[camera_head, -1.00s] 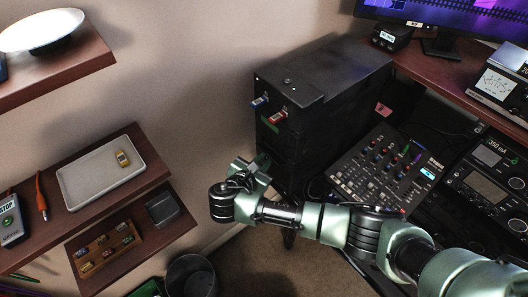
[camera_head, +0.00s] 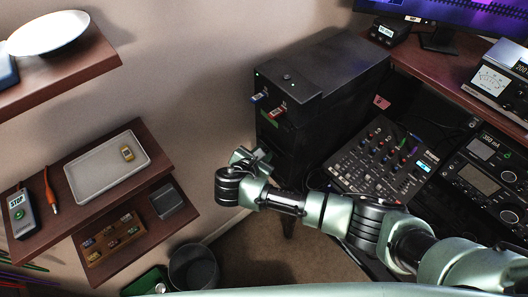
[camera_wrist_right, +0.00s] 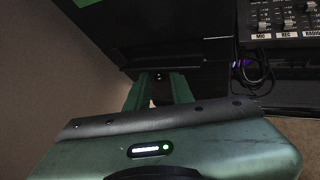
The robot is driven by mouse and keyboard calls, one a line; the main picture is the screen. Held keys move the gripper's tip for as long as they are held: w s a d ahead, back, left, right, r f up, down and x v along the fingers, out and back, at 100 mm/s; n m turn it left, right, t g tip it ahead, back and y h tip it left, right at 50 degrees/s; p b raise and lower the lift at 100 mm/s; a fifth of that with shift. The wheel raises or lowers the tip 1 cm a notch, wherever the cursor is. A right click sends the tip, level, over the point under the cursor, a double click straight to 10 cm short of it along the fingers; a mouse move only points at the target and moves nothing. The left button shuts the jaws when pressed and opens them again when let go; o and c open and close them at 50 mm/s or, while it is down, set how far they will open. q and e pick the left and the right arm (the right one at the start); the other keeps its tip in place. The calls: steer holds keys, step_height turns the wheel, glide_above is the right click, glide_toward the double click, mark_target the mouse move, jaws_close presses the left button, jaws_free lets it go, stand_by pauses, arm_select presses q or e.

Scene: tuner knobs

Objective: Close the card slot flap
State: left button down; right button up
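The black cabinet (camera_head: 325,75) stands at the back centre of the head view. Its front has a blue-ended card (camera_head: 259,97) and a red-ended card (camera_head: 278,111) sticking out near the top, with a green patch (camera_head: 268,123) below them. I cannot make out a separate card slot flap. My right gripper (camera_head: 250,156) is low in front of the cabinet, below the cards. In the right wrist view its two green fingers (camera_wrist_right: 159,77) stand apart with nothing seen between them, near dark cabinet surfaces. Contact cannot be told. My left gripper is not in view.
A mixer panel (camera_head: 381,157) and other equipment stand right of the cabinet. At left, shelves hold a grey tray (camera_head: 84,184) and a wooden card rack (camera_head: 100,249). A dark bin (camera_head: 192,270) stands on the floor. Cables (camera_wrist_right: 252,75) hang right of the gripper.

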steer(key=shift+s+a, duration=0.1)
steer(key=b+v, duration=0.1)
steer(key=v, duration=0.6)
steer(key=shift+s+r, duration=0.2)
steer(key=shift+r, duration=0.05)
